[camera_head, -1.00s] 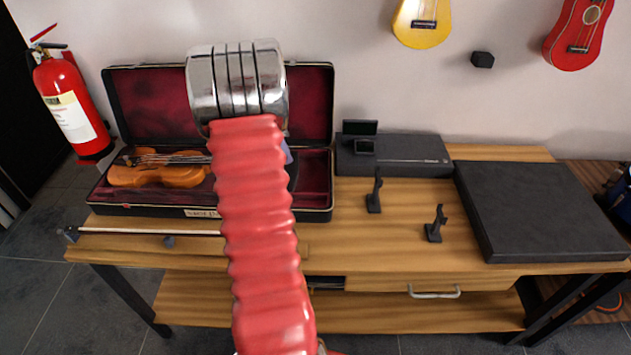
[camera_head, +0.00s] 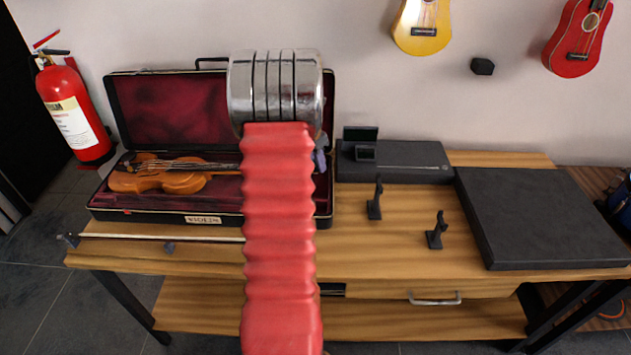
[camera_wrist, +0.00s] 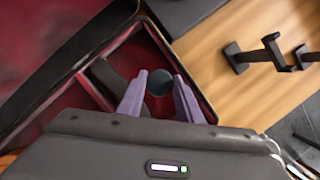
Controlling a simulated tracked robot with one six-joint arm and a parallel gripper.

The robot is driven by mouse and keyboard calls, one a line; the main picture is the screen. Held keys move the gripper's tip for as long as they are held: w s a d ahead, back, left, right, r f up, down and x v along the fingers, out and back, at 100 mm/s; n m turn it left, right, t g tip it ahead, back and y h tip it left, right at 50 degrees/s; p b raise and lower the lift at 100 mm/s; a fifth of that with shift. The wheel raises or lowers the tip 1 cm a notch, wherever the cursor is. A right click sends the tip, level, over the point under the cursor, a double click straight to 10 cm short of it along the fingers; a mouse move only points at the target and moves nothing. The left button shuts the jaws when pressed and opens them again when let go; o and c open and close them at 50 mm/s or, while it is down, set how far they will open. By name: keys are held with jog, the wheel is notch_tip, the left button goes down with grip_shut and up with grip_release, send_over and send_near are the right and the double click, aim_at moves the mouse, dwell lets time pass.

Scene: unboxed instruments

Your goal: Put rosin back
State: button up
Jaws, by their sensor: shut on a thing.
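The rosin (camera_wrist: 160,84) is a dark round piece between the two purple fingertips of my gripper (camera_wrist: 159,77) in the wrist view. My gripper is shut on it. It appears over the red-lined compartment at the right end of the open violin case (camera_head: 160,217); I cannot tell whether it touches the floor there. The case also shows in the wrist view (camera_wrist: 60,78). In the head view my arm hides the rosin and most of the gripper; only a pale bit shows at its right side.
The violin (camera_head: 180,183) lies in the case's left part, and the bow (camera_head: 190,236) lies along the table's front. Right of the case are a dark box (camera_head: 415,160), two small black stands (camera_head: 374,203) (camera_head: 436,232) and a large black slab (camera_head: 540,217). Bare wood lies between them.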

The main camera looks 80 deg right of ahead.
jog(key=shift+f, duration=1.8)
jog(key=shift+f, duration=1.9)
jog(key=o, duration=0.7)
jog(key=shift+o, duration=0.2)
jog(key=shift+r, duration=0.1)
jog(key=v, duration=1.2)
